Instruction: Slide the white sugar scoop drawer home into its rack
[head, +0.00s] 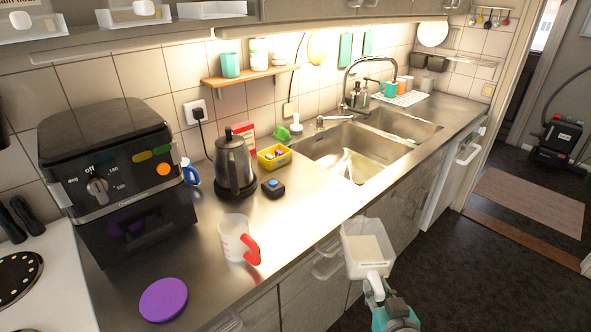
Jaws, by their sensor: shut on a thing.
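The white scoop drawer (352,228) is in front of the counter's front edge at the lower right, apart from the rack. It is open at the top and holds pale contents, with a label on its near end. My gripper (376,284), teal and grey, is shut on the near end of the scoop drawer. The fingertips are small and partly hidden. The rack (80,48) hangs under the wall cabinets at the upper left, cut off by the frame's top. White drawers with knobs (143,8) sit in it, and a white open-looking bay (210,10) is at its right.
A black air fryer (105,140), kettle (234,165), clear jug with red handle (234,235) and purple disc (163,299) stand on the counter. A wooden shelf (250,76) with small pots juts from the wall. Open floor (480,275) lies right.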

